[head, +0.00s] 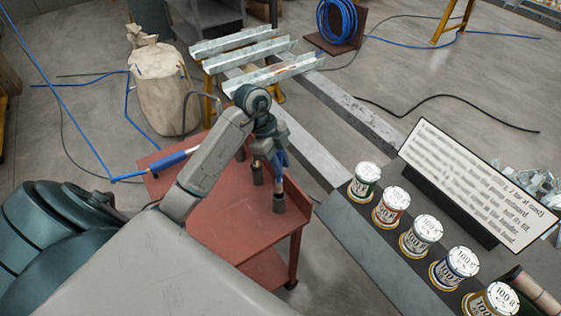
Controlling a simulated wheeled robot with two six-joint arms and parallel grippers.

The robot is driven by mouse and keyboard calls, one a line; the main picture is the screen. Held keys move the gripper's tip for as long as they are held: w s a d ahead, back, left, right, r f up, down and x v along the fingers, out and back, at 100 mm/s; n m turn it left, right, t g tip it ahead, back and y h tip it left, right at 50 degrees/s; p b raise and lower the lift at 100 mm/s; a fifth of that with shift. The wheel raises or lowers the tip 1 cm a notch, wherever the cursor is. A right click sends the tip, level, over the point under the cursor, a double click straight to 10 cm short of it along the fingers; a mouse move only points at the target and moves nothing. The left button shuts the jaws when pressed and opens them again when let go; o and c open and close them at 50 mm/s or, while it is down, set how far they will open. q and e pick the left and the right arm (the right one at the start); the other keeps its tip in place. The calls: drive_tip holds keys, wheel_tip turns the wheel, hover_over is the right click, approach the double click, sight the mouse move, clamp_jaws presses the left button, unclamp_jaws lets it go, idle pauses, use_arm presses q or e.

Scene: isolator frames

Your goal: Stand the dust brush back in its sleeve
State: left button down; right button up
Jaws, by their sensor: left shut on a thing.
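My left gripper (267,178) is above the red cart top, at its right part, with its fingers pointing down. It is shut on a slim thing with a blue upper part, which looks like the dust brush (281,159). A pale section shows below the blue. Under that is a short dark cylinder (278,203); I cannot tell whether this is the sleeve or the brush's own lower end. The fingers partly hide the brush. My right gripper is not in view.
The red cart (235,240) has a raised rim. A blue-handled piece on a blue line (175,160) lies at its left. At right, a dark bench (375,245) carries several labelled tins (390,207) and a text sign (470,180). Metal channels (245,55) stand behind.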

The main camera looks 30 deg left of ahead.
sight(281, 181)
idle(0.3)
use_arm(q)
drive_tip(key=shift+f+b, duration=1)
drive_tip(key=shift+f, duration=0.65)
drive_tip(key=shift+f+b, duration=1.3)
drive_tip(key=shift+f, duration=0.8)
drive_tip(key=shift+f+b, duration=0.95)
drive_tip(key=shift+f, duration=0.55)
drive_tip(key=c, duration=1.2)
unclamp_jaws()
